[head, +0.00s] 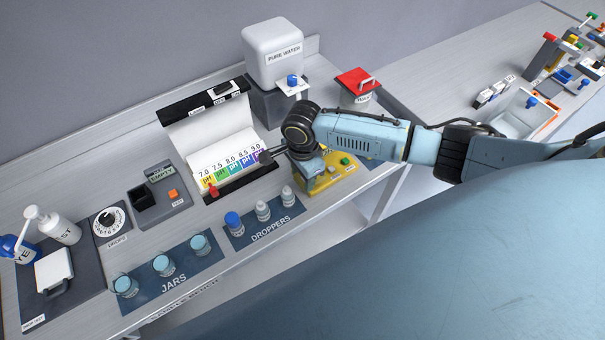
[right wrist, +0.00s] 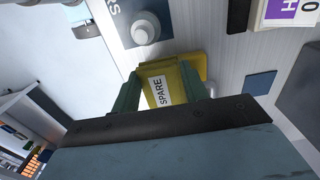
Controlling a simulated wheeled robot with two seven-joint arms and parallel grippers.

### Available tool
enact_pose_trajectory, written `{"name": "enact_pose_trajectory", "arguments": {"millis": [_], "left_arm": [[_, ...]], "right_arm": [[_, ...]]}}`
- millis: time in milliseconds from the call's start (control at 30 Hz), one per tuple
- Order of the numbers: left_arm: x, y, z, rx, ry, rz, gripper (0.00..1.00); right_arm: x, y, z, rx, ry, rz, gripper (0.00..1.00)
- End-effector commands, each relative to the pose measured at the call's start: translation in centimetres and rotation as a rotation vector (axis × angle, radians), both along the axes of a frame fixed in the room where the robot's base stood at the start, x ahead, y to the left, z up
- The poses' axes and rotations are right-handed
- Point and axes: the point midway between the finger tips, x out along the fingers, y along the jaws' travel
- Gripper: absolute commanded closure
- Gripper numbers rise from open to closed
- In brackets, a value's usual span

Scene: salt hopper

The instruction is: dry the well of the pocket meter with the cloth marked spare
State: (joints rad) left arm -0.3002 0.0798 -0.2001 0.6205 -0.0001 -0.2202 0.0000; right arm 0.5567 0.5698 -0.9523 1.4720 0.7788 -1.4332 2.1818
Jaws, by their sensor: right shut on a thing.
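My right gripper (head: 312,168) is low over the right part of the bench, beside the colour chart. In the right wrist view its green fingers (right wrist: 162,88) are shut on a yellow cloth (right wrist: 170,78) with a white label reading SPARE. In the head view the arm hides most of the grip. The grey meter (head: 178,213) stands left of the chart, with a dark square well (head: 141,200), a display reading EMPTY and an orange button. The well's inside is too small to judge. My left gripper is not in view.
The pH chart stand (head: 225,150) is between the gripper and the meter. Droppers (head: 262,210) and jars (head: 163,265) stand along the front edge. A yellow piece with a green top part (head: 345,160) is beside the gripper. The pure water tank (head: 272,50) is behind.

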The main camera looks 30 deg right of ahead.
Motion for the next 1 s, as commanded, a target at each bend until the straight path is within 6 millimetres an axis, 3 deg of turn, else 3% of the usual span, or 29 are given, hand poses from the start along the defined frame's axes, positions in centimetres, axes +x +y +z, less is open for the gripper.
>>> {"name": "enact_pose_trajectory", "arguments": {"millis": [33,500,1000], "left_arm": [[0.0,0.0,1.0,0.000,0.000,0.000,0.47],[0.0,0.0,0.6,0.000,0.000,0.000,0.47],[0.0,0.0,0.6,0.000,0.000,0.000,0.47]], "right_arm": [[0.0,0.0,1.0,0.001,0.001,-0.001,0.77],[0.0,0.0,4.9,0.000,-0.001,0.000,0.77],[0.0,0.0,5.2,0.000,0.001,0.000,0.77]]}}
